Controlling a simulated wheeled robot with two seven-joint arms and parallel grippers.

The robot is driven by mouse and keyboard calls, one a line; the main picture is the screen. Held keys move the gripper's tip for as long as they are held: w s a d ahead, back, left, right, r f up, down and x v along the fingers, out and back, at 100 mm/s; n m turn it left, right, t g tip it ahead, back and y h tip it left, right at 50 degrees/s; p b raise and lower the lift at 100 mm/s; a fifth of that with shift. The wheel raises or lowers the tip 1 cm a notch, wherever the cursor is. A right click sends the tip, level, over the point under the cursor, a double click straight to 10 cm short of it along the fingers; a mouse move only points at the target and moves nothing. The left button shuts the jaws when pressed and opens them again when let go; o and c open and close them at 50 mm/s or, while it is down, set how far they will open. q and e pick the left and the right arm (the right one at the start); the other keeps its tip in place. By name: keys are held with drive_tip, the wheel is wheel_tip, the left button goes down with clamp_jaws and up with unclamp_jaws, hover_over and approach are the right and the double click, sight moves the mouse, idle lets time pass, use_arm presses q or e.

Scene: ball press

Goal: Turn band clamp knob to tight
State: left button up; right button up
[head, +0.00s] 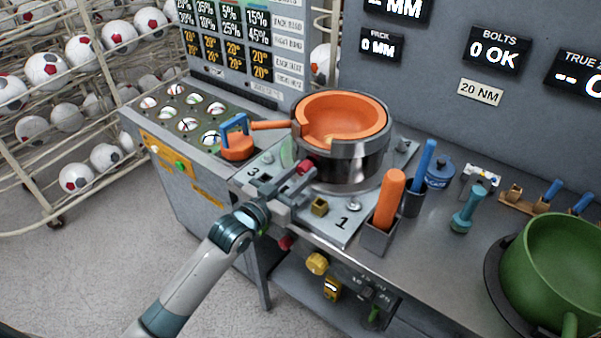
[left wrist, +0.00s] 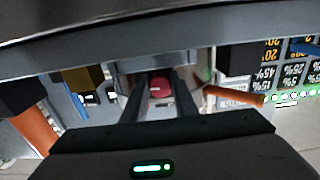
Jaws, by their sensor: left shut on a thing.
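The band clamp knob (head: 306,167) is a small red knob at the front of the dark metal band (head: 345,165) around the orange-lined round press. In the left wrist view the red knob (left wrist: 160,87) sits between my two dark fingers. My left gripper (head: 298,181) comes in from the front left and is shut on the knob; the fingers partly cover it. The left gripper also shows in the wrist view (left wrist: 160,98). I cannot read the knob's setting. My right gripper is out of view.
The orange ring (head: 345,108) has a handle pointing left, by an orange and blue tool (head: 237,140). An orange-handled tool (head: 388,200) stands in a holder at right. A green pot (head: 555,265) stands at far right. Another red knob (head: 286,243) is below the bench edge.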

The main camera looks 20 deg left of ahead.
use_arm(q)
drive_tip(key=shift+m, duration=0.4)
drive_tip(key=m+p, duration=0.1)
drive_tip(key=m, duration=0.2)
drive_tip(key=shift+a+r+p, duration=0.1)
drive_tip(key=shift+r+p, duration=0.05)
drive_tip(key=shift+p, duration=0.15)
drive_tip(key=m+p, duration=0.1)
drive_tip(key=m, duration=0.3)
drive_tip(key=shift+m, duration=0.4)
drive_tip(key=m+p, duration=0.1)
drive_tip(key=m, duration=0.4)
drive_tip(key=shift+m+p, duration=0.65)
drive_tip(key=shift+m, duration=1.55)
